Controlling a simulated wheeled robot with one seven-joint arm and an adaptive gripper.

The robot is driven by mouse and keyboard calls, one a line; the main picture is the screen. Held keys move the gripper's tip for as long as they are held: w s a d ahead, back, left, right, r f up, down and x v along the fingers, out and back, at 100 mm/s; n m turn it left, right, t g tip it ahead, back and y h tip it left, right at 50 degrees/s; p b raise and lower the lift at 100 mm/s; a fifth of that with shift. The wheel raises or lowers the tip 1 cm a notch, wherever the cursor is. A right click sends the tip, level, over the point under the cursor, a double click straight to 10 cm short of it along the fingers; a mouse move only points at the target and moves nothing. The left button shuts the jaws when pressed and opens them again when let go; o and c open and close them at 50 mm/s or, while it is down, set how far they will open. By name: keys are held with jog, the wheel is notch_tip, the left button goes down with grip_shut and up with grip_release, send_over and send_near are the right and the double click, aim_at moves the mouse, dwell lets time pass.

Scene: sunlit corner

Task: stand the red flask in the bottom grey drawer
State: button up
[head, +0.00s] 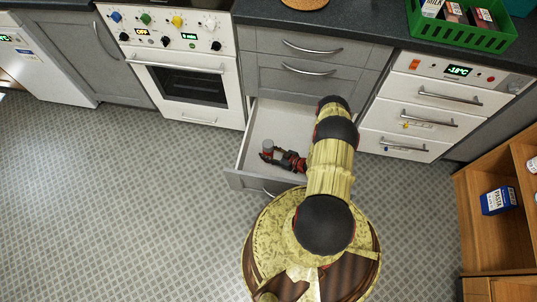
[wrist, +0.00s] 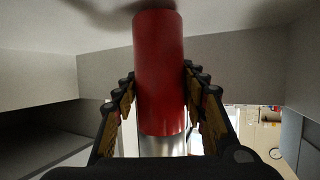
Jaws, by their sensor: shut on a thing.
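The red flask (wrist: 158,75) stands out in the wrist view, red with a silver-grey end. In the head view, its grey top (head: 268,144) faces up, and the flask looks about upright inside the open bottom grey drawer (head: 238,180). My gripper (head: 272,155) is inside the drawer, shut on the flask. In the wrist view, the fingers of my gripper (wrist: 158,95) are on both sides of the red body. A shadow lies by the flask's red end, close to the pale drawer floor (wrist: 225,15). I cannot tell whether it touches.
Two closed grey drawers (head: 305,70) are above the open one. The white oven (head: 190,85) is on the left and the white freezer (head: 430,105) on the right. A wooden shelf (head: 475,205) stands far right. The floor at left is clear.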

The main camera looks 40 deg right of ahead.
jog(key=shift+f, duration=0.35)
jog(key=shift+f, duration=0.15)
jog(key=o, duration=1.4)
jog(key=shift+d, duration=0.1)
jog(key=p+v, duration=0.3)
jog(key=v, duration=0.9)
jog(key=shift+p, duration=0.3)
